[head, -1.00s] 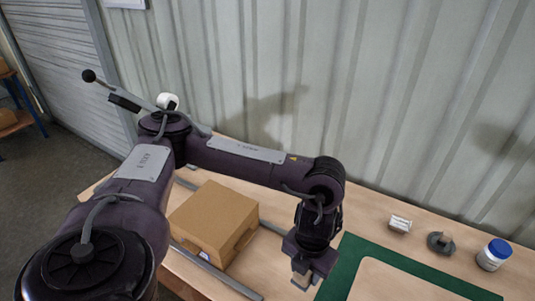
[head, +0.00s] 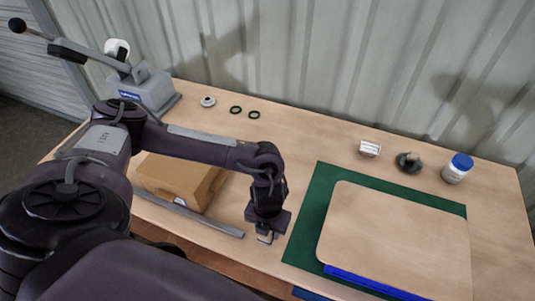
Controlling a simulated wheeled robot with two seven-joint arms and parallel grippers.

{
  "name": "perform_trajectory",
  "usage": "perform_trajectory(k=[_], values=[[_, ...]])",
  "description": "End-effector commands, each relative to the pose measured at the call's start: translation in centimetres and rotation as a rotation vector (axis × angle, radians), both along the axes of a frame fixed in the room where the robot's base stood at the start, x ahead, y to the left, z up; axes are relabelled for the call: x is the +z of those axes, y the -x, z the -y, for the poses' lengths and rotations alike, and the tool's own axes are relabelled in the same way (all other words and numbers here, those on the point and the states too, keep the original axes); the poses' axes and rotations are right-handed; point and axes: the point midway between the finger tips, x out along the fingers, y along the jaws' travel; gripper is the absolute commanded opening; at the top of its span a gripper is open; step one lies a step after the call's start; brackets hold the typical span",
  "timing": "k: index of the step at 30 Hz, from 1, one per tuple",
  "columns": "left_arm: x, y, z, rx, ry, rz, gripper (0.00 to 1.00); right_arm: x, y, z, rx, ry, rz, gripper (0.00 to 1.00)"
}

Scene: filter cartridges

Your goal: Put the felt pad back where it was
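I cannot pick out a felt pad for certain in the head view. My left gripper (head: 266,238) points down near the table's front edge, between the cardboard box (head: 160,179) and the green mat (head: 312,206). Its fingers are small here, and I cannot tell whether they hold anything thin. A pale wooden board (head: 395,240) lies on the mat, with a blue strip along its front edge. My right gripper is out of view.
A lever press (head: 150,88) stands at the back left. A metal ring (head: 208,101) and two dark rings (head: 235,110) (head: 254,114) lie beside it. A white ribbed piece (head: 369,149), a dark knobbed disc (head: 408,163) and a blue-lidded jar (head: 456,170) stand behind the mat. A grey rail (head: 205,222) lies in front of the box.

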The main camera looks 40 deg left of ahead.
Motion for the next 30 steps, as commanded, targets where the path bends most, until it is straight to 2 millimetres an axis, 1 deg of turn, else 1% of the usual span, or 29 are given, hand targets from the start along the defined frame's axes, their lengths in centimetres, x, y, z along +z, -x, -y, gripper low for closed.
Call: perform_trajectory(k=[2,9,12,18,22,23,27,30], values=[[-0.6,0.0,0.0,0.0,-0.001,-0.001,0.14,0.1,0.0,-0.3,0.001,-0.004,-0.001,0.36],[-3.7,0.1,0.0,0.0,-0.001,-0.002,0.14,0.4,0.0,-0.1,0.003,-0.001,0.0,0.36],[-4.1,0.0,0.0,-0.001,0.0,0.001,0.14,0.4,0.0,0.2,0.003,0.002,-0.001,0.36],[-4.1,0.0,0.0,-0.001,0.0,0.001,0.14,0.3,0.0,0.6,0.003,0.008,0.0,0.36],[-4.6,0.0,0.0,0.0,0.0,0.0,0.14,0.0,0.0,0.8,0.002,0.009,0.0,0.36],[-4.5,0.0,0.0,0.0,0.0,0.001,0.42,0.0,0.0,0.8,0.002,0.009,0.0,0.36],[-4.4,0.0,0.0,0.0,0.0,0.001,0.6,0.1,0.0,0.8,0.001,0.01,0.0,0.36],[-4.4,0.0,0.0,0.0,0.0,0.001,0.61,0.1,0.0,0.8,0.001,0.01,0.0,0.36]])
